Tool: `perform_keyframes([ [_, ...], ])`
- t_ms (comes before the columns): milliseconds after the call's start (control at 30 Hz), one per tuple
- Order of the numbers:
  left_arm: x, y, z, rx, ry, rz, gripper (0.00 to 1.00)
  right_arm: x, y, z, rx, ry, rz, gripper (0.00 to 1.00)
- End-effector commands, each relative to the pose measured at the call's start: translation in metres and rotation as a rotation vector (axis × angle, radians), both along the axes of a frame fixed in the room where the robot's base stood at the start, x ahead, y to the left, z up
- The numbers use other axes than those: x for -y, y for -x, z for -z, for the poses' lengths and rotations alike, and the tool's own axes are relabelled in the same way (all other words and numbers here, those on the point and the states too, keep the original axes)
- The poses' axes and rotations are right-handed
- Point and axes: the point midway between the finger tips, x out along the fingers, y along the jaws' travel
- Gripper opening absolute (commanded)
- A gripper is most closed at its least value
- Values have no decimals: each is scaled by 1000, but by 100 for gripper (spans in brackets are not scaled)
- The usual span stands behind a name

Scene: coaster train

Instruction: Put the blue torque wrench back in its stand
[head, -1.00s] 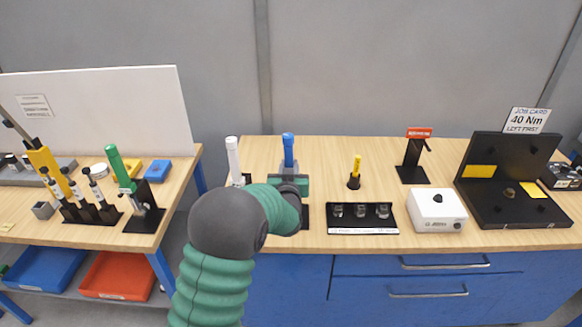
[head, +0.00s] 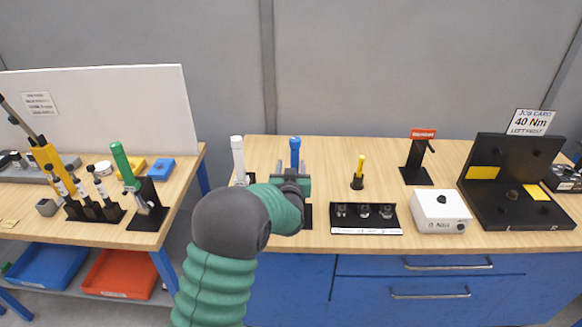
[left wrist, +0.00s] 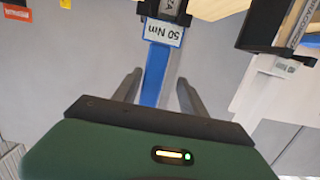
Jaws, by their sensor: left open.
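The blue torque wrench (head: 295,152) stands upright, its handle rising behind my left gripper in the head view. In the left wrist view its blue handle (left wrist: 154,84) lies between the two spread fingers. My left gripper (head: 293,170) is open around the handle, also seen in the left wrist view (left wrist: 158,84); contact cannot be told. The wrench's lower end meets a black stand (left wrist: 163,10) with a "50 Nm" label, upside down in that view. In the head view my gripper and arm hide most of the stand (head: 308,215). My right gripper is not in view.
A white-handled tool (head: 238,155) stands just left of the wrench. To the right are a small yellow-handled tool (head: 361,165), a black socket tray (head: 345,230), a white box (head: 440,212) and a black fixture (head: 515,165). A left bench holds a green-handled wrench (head: 122,160).

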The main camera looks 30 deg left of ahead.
Motion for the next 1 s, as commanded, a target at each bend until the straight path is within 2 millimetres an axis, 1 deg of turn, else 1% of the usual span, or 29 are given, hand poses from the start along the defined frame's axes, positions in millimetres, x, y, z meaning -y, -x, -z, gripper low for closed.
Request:
perform_keyframes([
  [67,2,1,1,-2,1,2,50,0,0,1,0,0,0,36],
  [167,8,10,0,0,2,3,50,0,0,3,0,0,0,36],
  [267,19,30,-3,2,1,3,50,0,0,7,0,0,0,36],
  [500,56,91,-13,5,1,3,50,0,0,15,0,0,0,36],
  [600,69,113,-16,5,1,3,50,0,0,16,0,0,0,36],
  [700,78,129,-18,5,1,1,50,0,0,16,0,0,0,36],
  [833,84,140,-20,5,0,-1,50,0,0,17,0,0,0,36],
  [1000,86,142,-19,0,3,3,50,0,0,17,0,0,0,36],
])
